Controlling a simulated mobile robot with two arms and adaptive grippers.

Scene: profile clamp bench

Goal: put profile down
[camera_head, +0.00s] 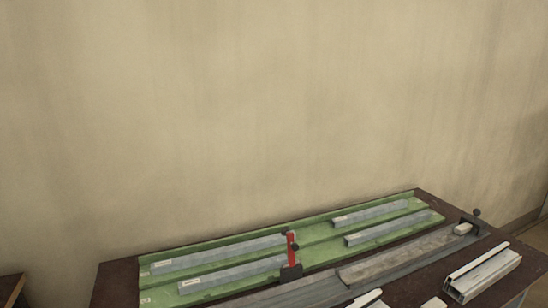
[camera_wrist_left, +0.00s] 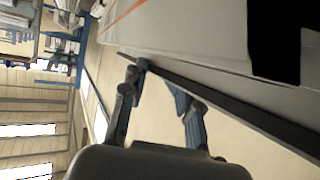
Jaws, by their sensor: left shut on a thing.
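My left gripper (camera_wrist_left: 160,82) shows in the left wrist view with its two fingers at a long, thin dark bar (camera_wrist_left: 235,112). It is shut on this bar, which looks like the profile. The bar runs from the fingertips to the lower right edge of that view. What it rests on, if anything, cannot be told. In the head view several grey profiles lie in a green tray (camera_head: 312,225) on the bench, two of them at the left (camera_head: 225,254) and two at the right (camera_head: 375,213). Neither gripper shows in the head view.
A light grooved block (camera_head: 482,273) sits front right. A plain wall is behind.

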